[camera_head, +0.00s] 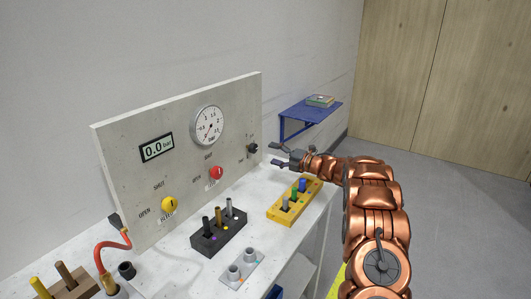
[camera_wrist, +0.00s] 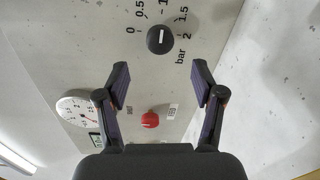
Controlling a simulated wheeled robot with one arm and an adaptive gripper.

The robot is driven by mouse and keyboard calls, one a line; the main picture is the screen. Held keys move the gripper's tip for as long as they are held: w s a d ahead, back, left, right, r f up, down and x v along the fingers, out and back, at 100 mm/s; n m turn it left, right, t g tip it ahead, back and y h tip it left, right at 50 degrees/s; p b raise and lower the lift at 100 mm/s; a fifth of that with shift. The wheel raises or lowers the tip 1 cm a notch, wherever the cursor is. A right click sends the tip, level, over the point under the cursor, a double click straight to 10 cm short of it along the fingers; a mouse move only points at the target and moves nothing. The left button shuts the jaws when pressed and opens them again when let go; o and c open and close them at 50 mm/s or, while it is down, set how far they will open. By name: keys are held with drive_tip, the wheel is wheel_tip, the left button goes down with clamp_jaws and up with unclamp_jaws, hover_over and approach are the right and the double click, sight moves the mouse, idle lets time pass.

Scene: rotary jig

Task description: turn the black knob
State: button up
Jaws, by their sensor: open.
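The black knob (camera_head: 252,148) sits at the right end of the upright grey panel. In the wrist view the black knob (camera_wrist: 158,39) shows a white pointer line and a printed scale from 0 to 2 bar around it. My gripper (camera_head: 276,155) is just right of the knob in the head view, fingers spread and empty. In the wrist view my gripper (camera_wrist: 160,70) has a fingertip on each side, and the knob lies past the tips, apart from them.
The panel (camera_head: 125,150) also carries a round gauge (camera_head: 207,125), a digital display (camera_head: 157,147), a red knob (camera_head: 216,172) and a yellow knob (camera_head: 169,204). A yellow block (camera_head: 273,213) and a black block (camera_head: 207,243) with pegs stand on the bench below. A blue shelf (camera_head: 322,114) is behind.

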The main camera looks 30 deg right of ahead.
drive_tip(key=shift+v, duration=0.9)
drive_tip(key=shift+r, duration=0.1)
wheel_tip(320, 180, up, 9)
drive_tip(key=w+m+h, duration=0.2)
drive_tip(key=m+h, duration=0.6)
drive_tip(key=s+r+m+g+h, duration=0.2)
drive_tip(key=s+r+m+h, duration=0.1)
drive_tip(key=s+m+h, duration=0.3)
drive_tip(key=s+a+f+m+g+y, duration=0.1)
drive_tip(key=s+a+f+m+g, duration=0.2)
drive_tip(key=s+a, duration=0.6)
drive_tip(key=s+a+f+m+g+y+p, duration=0.1)
drive_tip(key=s+a+f+m+g, duration=0.3)
drive_tip(key=s, duration=2.2)
drive_tip(key=s+a+f+m+g+y, duration=0.3)
drive_tip(key=s+a+g, duration=0.5)
drive_tip(key=s+a, duration=0.8)
drive_tip(key=s+m, duration=0.1)
drive_tip(key=s, duration=0.1)
drive_tip(key=shift+s+f+m+p, duration=0.25)
drive_tip(key=shift+f+m+p, duration=0.15)
